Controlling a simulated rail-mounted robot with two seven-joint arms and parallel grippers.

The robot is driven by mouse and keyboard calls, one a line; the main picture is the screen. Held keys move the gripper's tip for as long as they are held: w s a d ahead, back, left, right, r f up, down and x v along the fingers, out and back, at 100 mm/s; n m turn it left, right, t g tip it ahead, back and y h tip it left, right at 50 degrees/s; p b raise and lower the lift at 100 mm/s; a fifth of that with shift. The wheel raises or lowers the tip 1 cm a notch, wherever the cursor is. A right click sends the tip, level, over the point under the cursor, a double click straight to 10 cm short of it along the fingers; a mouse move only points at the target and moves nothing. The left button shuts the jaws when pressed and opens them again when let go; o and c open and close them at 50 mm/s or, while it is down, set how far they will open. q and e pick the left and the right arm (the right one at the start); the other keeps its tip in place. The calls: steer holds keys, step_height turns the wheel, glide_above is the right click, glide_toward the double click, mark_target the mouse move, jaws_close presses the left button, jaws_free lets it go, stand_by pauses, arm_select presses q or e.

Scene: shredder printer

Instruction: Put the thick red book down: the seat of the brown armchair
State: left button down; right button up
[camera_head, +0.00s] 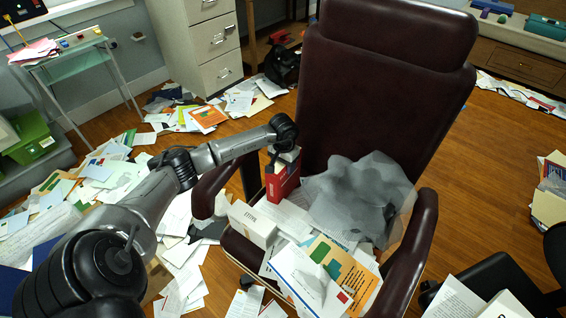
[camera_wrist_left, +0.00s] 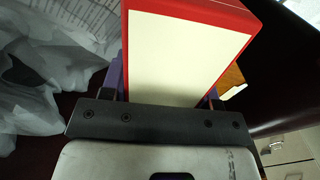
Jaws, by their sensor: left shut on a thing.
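The thick red book (camera_head: 281,182) is held upright above the left rear part of the brown armchair (camera_head: 385,85), beside its left armrest. My left gripper (camera_head: 285,157) is shut on the book from above. In the left wrist view the red book (camera_wrist_left: 185,55) fills the space between the fingers, with its cream page edges facing the camera. The armchair's seat is mostly hidden under papers, a white box-like stack and a crumpled grey translucent sheet (camera_head: 362,195). Whether the book touches the seat I cannot tell. My right gripper is not in view.
Loose papers (camera_head: 185,235) cover the floor left of the chair. A filing cabinet (camera_head: 205,45) and a small glass table (camera_head: 70,62) stand behind at left. A black chair with papers (camera_head: 455,300) is at lower right. Bare wooden floor lies right of the armchair.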

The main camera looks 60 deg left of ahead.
arm_select(q)
steer(key=shift+w+f, duration=0.1)
steer(key=shift+f, duration=0.5)
step_height(320, 180, down, 3)
steer(key=shift+r+b, duration=0.1)
steer(key=shift+b, duration=0.65)
steer(key=shift+a, duration=0.1)
steer(key=c, duration=0.8)
jaws_free()
steer(key=shift+f, duration=0.3)
steer(key=o, duration=0.4)
steer(key=shift+o, duration=0.2)
steer(key=shift+r, duration=0.1)
